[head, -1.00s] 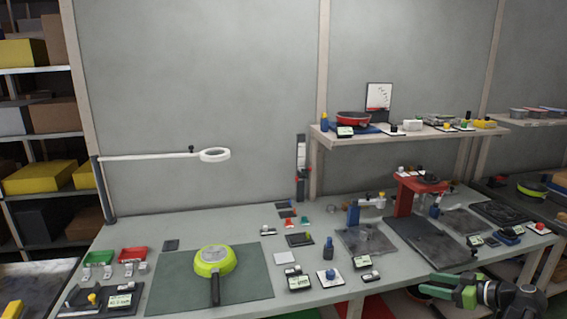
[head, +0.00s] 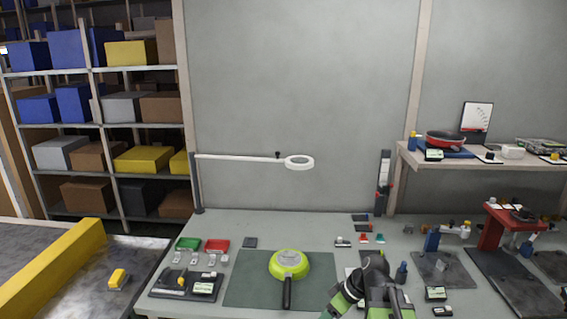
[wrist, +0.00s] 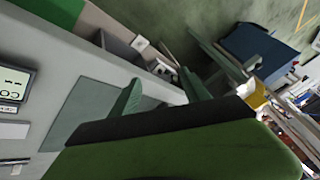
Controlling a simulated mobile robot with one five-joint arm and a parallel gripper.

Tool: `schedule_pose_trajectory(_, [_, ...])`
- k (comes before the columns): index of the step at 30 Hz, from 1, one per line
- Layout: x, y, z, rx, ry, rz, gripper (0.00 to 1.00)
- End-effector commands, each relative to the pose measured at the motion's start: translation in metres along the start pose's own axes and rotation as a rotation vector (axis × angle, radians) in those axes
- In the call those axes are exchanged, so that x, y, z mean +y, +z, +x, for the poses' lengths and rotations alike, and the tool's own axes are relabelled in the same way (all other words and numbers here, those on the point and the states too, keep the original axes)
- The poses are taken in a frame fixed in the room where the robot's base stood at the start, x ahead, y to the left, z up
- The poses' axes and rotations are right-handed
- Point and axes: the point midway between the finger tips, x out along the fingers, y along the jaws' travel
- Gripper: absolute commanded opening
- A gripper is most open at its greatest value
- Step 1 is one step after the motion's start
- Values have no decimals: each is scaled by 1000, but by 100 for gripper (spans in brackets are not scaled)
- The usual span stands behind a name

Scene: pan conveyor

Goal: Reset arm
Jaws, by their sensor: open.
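My green and black arm shows at the bottom of the head view, in front of the workbench's near edge. The gripper end is partly cut off by the frame there. In the wrist view my gripper (wrist: 160,93) has its two green fingers spread, with nothing between them. A lime-green pan (head: 288,264) lies on the dark green mat (head: 245,285), its black handle toward me, apart from and left of my arm.
A red stand (head: 492,236) is at right. A yellow-railed conveyor (head: 45,270) is at left.

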Motion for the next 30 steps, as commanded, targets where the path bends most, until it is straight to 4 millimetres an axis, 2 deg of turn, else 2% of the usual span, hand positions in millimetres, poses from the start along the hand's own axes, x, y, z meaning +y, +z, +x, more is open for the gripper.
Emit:
schedule_pose_trajectory(1, [-17, -4, 7, -69, 16, 38, 54])
schedule_pose_trajectory(4, [-29, 6, 18, -202, 100, 183, 54])
schedule_pose_trajectory(10, [-6, 51, 3, -326, 338, 560, 54])
schedule_pose_trajectory(15, [5, 65, -7, -323, 457, 804, 54])
schedule_pose_trajectory(19, [3, 63, -6, -306, 469, 877, 54])
schedule_pose_trajectory(30, [3, 63, -6, -305, 467, 878, 54])
